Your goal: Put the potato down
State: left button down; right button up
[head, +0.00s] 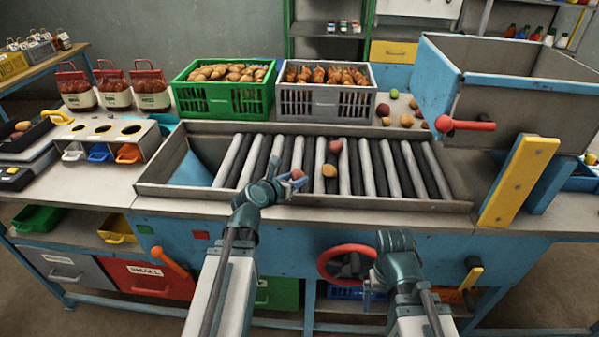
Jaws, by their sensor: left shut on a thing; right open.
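My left gripper (289,183) is shut on a small reddish potato (298,174), over the near part of the roller table (215,133). I cannot tell whether the potato touches the rollers. Two other round items lie on the rollers just right of it: a reddish one (336,146) and a tan one (329,170). My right gripper (372,292) is open and appears empty, low in front of the bench near a red handwheel (322,262).
A green crate (205,99) of potatoes and a grey crate (322,104) of orange-brown produce stand behind the rollers. Several loose items lie right of them. A blue-grey hopper (500,95) stands at right. A sorter with three holes (112,134) is at left. The rollers' right half is clear.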

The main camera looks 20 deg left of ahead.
aim_at(294, 177)
pick_arm(q)
jog(key=shift+r, duration=0.1)
pick_arm(e)
jog(key=shift+r, duration=0.1)
pick_arm(q)
notch_tip(294, 177, up, 7)
jog(key=p, duration=0.7)
notch_tip(294, 177, down, 3)
jog(key=b, duration=0.2)
jog(key=shift+b, duration=0.4)
pick_arm(e)
notch_tip(294, 177, up, 4)
